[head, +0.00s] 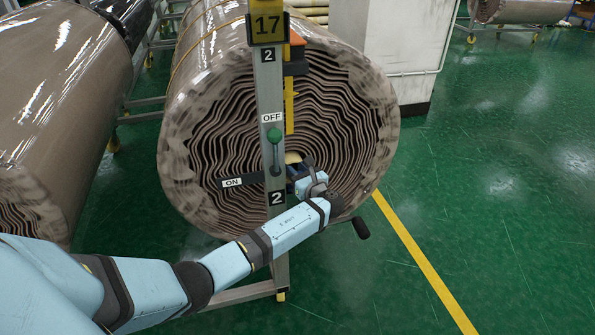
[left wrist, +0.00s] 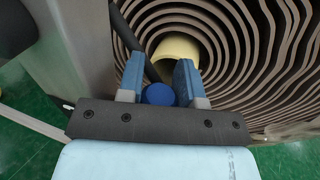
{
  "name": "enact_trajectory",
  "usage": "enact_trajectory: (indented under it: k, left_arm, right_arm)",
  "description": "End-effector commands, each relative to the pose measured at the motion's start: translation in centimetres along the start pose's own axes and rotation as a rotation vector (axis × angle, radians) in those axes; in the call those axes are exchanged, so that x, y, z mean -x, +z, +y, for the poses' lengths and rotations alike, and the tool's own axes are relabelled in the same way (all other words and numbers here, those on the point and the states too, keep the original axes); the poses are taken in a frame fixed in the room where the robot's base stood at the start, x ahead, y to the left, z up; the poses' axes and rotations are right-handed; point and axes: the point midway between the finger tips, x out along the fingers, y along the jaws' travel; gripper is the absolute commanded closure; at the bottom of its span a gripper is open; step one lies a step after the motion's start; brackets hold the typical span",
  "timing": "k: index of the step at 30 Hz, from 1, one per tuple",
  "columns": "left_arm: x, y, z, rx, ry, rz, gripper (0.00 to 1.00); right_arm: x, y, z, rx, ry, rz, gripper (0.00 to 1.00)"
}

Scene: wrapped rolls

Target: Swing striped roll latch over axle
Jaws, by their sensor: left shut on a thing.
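A post (head: 263,100) marked 17 and 2 stands in front of the wrapped roll's end (head: 345,110). A yellow bar (head: 290,105), with an orange piece and a dark block at its top, hangs upright beside the post; I cannot make out stripes on it. The pale yellow core or axle (left wrist: 178,48) sits in the roll's centre, partly hidden by my left gripper (head: 297,172). In the left wrist view, my left gripper (left wrist: 160,78) is shut on a blue round knob (left wrist: 158,95), with a dark rod (left wrist: 140,50) beside it. My right gripper is out of view.
A lever with a green knob (head: 275,135) is on the post between OFF and ON labels. A black crank handle (head: 361,228) sticks out below right of my gripper. The green floor (head: 480,180) right of the yellow line is clear.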

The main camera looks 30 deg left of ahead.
Motion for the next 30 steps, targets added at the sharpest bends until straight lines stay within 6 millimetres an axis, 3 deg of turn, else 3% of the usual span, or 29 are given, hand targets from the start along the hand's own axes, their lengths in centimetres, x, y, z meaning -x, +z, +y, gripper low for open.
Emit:
enact_trajectory:
  k: [2, 10, 14, 30]
  left_arm:
    - [0.0, -0.1, 0.0, 0.000, 0.001, 0.001, 0.56]
    - [0.0, 0.0, 0.0, 0.000, 0.000, 0.000, 0.56]
    - [1.0, 0.0, 0.0, -0.001, -0.001, 0.001, 0.56]
    - [11.9, 0.0, 0.0, 0.000, 0.000, 0.002, 0.56]
  right_arm:
    - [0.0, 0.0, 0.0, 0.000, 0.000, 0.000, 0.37]
    - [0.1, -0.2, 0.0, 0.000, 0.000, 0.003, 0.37]
    - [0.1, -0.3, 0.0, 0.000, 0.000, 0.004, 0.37]
    - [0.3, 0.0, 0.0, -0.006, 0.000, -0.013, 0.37]
